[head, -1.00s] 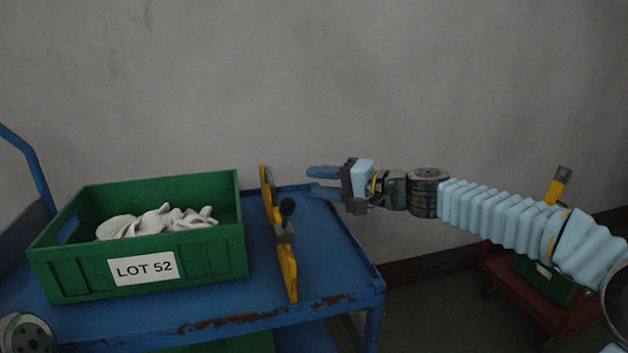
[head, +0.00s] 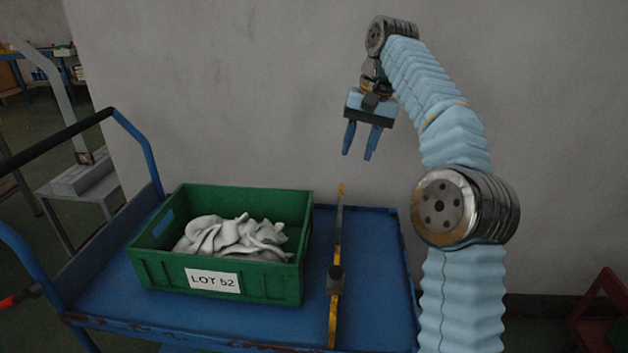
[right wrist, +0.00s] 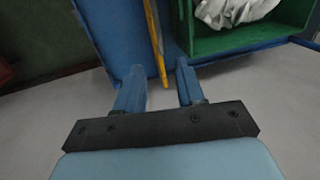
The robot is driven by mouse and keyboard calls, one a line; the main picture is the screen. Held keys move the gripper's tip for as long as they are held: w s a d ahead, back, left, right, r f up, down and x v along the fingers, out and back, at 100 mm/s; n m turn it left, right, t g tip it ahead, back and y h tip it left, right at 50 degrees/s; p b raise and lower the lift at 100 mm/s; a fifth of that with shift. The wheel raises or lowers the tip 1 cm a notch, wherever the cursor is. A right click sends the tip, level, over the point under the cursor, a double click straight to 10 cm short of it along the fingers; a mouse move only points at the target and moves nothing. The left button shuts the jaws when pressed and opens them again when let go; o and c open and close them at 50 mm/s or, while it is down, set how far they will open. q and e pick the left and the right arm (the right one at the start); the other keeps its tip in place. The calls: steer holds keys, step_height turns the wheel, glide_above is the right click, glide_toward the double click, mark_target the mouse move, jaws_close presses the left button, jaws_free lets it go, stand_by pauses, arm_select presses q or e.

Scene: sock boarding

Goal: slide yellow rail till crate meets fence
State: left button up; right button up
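The yellow rail (head: 334,317) lies across the blue cart top, with a dark knob (head: 335,280) on it. The green crate (head: 165,275), labelled LOT 52 and holding white socks (head: 235,238), stands left of the rail with a narrow gap between. A raised blue side wall (head: 72,262) stands at the cart's left; I cannot tell if it is the fence. My right gripper (head: 359,154) is open and empty, pointing down above the rail's far end. In the right wrist view, the rail (right wrist: 153,40) shows between the fingertips, apart from them. My left gripper is out of view.
The blue cart top (head: 380,290) is bare right of the rail. A grey wall (head: 250,90) stands close behind the cart. The cart's handle (head: 55,140) rises at the left. A red frame (head: 597,315) stands at the lower right.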

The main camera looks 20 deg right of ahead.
mark_target(341, 206)
steer(key=b+x, duration=0.5)
steer(key=x, duration=0.8)
steer(key=shift+f, duration=0.3)
steer(key=shift+c, duration=0.3)
jaws_close()
stand_by(0.4)
